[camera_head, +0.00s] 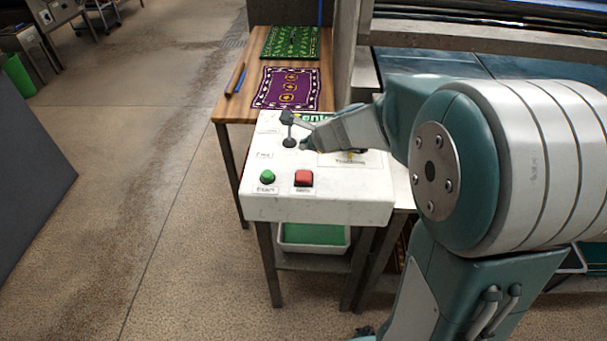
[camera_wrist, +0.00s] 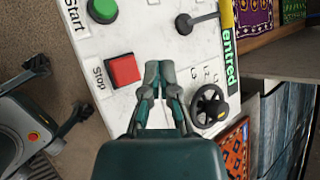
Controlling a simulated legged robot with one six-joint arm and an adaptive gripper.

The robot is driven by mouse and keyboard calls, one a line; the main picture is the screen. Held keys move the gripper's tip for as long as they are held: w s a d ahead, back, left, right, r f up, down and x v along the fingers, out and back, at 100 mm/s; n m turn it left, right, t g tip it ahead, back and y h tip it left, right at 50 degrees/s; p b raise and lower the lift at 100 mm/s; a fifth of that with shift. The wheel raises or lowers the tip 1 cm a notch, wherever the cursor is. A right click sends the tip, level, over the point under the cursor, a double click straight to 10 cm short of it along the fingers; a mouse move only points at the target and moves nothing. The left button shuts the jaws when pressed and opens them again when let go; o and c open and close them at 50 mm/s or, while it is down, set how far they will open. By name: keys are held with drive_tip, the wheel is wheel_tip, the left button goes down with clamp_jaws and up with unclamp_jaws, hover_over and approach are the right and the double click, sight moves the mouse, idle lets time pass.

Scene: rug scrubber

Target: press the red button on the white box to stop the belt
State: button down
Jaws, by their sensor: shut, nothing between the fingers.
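The red button (camera_head: 304,178) is a square cap on the front part of the white box's (camera_head: 345,208) top, above a small label. In the wrist view the red button (camera_wrist: 123,70) has the word "Stop" beside it. My gripper (camera_wrist: 160,72) is shut and empty, with its fingertips together over the white panel, just right of the red button in that view and apart from it. In the head view my gripper (camera_head: 306,146) reaches in from the right above the box, farther back than the button. I cannot tell its exact height.
A green Start button (camera_head: 267,177) sits left of the red one. A lever (camera_head: 289,138) stands near my fingertips. A black handwheel (camera_wrist: 208,106) is on the panel. Behind the box, a wooden table (camera_head: 230,103) holds purple (camera_head: 287,88) and green (camera_head: 291,43) rugs.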

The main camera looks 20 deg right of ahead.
sight(302, 172)
drive_tip(key=shift+f, duration=3.7)
drive_tip(key=shift+f, duration=0.1)
drive_tip(key=shift+s+f, duration=0.1)
drive_tip(key=shift+f, duration=0.1)
drive_tip(key=shift+f, duration=0.55)
drive_tip(key=shift+r, duration=1)
drive_tip(key=shift+r, duration=2.5)
